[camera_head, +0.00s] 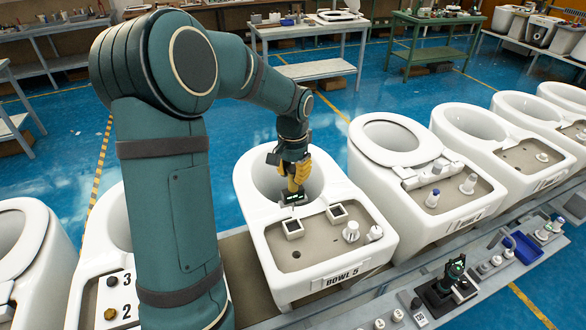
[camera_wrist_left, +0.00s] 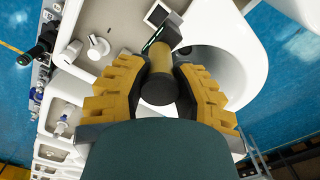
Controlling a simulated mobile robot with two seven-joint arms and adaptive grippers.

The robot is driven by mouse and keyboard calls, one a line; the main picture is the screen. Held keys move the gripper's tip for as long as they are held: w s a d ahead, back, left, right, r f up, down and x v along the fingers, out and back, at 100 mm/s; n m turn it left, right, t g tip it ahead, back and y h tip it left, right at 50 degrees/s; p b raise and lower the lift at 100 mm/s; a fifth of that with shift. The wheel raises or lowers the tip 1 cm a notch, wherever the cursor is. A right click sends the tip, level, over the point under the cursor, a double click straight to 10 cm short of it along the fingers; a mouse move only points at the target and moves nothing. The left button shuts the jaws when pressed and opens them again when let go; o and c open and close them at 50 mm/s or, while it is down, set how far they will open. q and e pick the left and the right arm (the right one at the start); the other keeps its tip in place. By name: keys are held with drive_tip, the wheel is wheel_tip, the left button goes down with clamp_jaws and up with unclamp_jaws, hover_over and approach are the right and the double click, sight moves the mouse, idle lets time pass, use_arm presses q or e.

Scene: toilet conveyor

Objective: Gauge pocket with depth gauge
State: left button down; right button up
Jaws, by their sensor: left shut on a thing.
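My left gripper (camera_head: 296,174) has yellow padded fingers and hangs over the bowl opening of the toilet marked BOWL 5 (camera_head: 345,275). It is shut on the depth gauge (camera_head: 293,199), a dark tool with a small lit green display. In the left wrist view the gauge's round dark end (camera_wrist_left: 158,88) sits between the yellow fingers (camera_wrist_left: 158,95). On the deck are two square, dark-topped pockets, one nearer (camera_head: 292,229) and one to its right (camera_head: 337,213). The gauge is just behind the nearer pocket; whether it touches the deck is unclear. My right gripper is not in view.
White knobs (camera_head: 351,232) stand on the deck's right side, and a small dark hole (camera_head: 296,254) lies at its front left. Neighbouring toilets (camera_head: 405,160) stand close on both sides. A rail with a black stand (camera_head: 440,292) and a blue tray (camera_head: 522,248) runs in front.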

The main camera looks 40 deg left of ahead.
sight(293, 184)
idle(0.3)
use_arm(q)
drive_tip(key=shift+f+b, duration=1.45)
drive_tip(key=shift+f, duration=0.8)
drive_tip(key=shift+f+b, duration=0.45)
drive_tip(key=shift+f, duration=0.3)
drive_tip(key=shift+f+b, duration=1.3)
drive_tip(key=shift+f, duration=0.7)
drive_tip(key=shift+r+p, duration=2.5)
drive_tip(key=shift+r, duration=0.5)
